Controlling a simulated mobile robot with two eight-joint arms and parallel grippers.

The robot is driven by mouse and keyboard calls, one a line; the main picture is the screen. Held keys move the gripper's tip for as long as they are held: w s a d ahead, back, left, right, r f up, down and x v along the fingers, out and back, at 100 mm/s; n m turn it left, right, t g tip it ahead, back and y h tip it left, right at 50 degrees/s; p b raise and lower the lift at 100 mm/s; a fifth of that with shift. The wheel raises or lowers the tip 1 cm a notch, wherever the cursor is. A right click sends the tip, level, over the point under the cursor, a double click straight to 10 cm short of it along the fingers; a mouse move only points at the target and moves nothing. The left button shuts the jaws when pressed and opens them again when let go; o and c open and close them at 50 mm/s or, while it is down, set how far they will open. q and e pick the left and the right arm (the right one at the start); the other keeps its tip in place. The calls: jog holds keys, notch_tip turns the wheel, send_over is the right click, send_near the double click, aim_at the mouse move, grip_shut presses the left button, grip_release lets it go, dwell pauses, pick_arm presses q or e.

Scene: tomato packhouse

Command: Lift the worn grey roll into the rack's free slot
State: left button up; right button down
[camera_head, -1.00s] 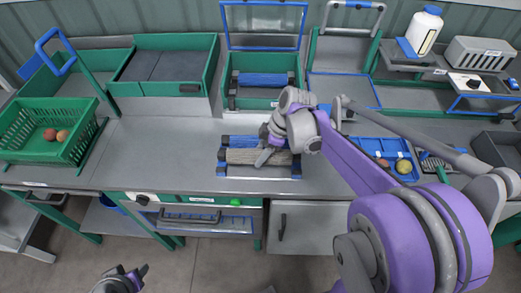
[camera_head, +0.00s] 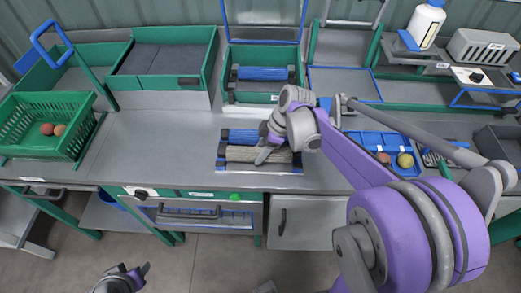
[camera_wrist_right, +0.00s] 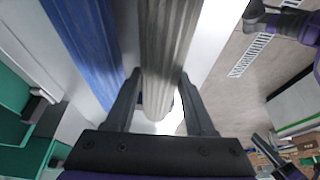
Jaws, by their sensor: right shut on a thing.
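The worn grey roll (camera_head: 241,154) lies across the front of a low stand on the bench, next to a blue roll (camera_head: 240,136) just behind it. My right gripper (camera_head: 263,155) reaches down over the grey roll, right of its middle, and hides part of it. In the right wrist view the grey roll (camera_wrist_right: 166,50) runs between the two dark fingers, which are shut on it; the blue roll (camera_wrist_right: 85,40) lies beside it. A green-sided rack (camera_head: 227,85) at the back holds another blue roll (camera_head: 262,73). My left gripper (camera_head: 133,274) is low at the left, away from the rolls.
A green crate (camera_head: 45,143) with round fruit stands at the left of the bench. A blue tray (camera_head: 366,138) with fruit lies right of my right arm. The bench between crate and rolls is clear. A raised blue-edged frame (camera_head: 264,43) stands behind the rack.

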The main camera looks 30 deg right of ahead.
pick_arm(q)
jog(key=shift+s+f+b, duration=0.1)
jog(key=shift+f+b, duration=0.25)
jog(key=shift+f, duration=0.05)
pick_arm(e)
jog(key=shift+f, duration=0.5)
jog(key=shift+c, duration=0.9)
grip_release()
jog(key=c, duration=0.3)
pick_arm(q)
jog(key=shift+r, duration=0.15)
pick_arm(e)
jog(key=shift+r, duration=0.15)
jog(key=shift+r+p, duration=2.15)
jog(key=shift+r, duration=1.3)
pick_arm(q)
jog(key=r, duration=0.1)
jog(key=w+r, duration=0.1)
jog(key=r, duration=0.1)
jog(key=w+r, duration=0.1)
jog(key=r, duration=0.1)
jog(key=shift+r, duration=0.2)
